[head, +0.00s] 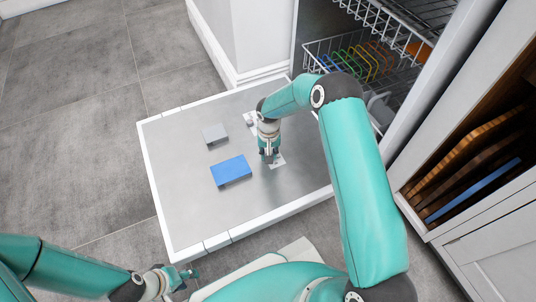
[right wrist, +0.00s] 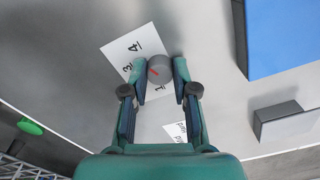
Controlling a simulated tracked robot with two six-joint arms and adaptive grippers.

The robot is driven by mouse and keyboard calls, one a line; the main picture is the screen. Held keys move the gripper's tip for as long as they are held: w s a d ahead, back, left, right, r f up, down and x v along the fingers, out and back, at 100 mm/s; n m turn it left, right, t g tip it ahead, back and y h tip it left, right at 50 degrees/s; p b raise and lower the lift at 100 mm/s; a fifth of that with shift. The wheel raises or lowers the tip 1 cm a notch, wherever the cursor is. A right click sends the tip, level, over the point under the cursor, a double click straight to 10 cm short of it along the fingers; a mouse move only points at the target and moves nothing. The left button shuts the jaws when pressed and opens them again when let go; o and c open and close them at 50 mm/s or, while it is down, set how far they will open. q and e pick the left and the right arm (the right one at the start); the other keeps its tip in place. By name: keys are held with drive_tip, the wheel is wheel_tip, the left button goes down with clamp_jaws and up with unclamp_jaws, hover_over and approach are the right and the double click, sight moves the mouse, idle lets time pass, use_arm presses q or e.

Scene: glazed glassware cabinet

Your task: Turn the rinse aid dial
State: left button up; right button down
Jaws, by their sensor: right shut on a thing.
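The rinse aid dial (right wrist: 160,66) is a small round grey knob with a short red mark on its face. It sits on a white plate (right wrist: 117,52) printed with numbers; I can read 1, 3 and 4. The red mark is left of the knob's middle, on the side of the 3. My right gripper (right wrist: 159,78) is shut on the dial, a finger on each side. In the head view my right gripper (head: 268,157) points down at the metal panel and hides the dial. My left gripper (head: 182,277) is low at the left, away from the panel; its opening is unclear.
The open door's metal panel (head: 185,180) carries a blue block (head: 231,171) and a small grey block (head: 214,134). Wire racks (head: 318,58) stand behind; a cabinet (head: 480,185) is at the right.

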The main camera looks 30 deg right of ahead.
drive_tip(key=shift+w, duration=0.1)
idle(0.3)
drive_tip(key=c, duration=0.9)
unclamp_jaws()
wheel_tip(320, 180, up, 12)
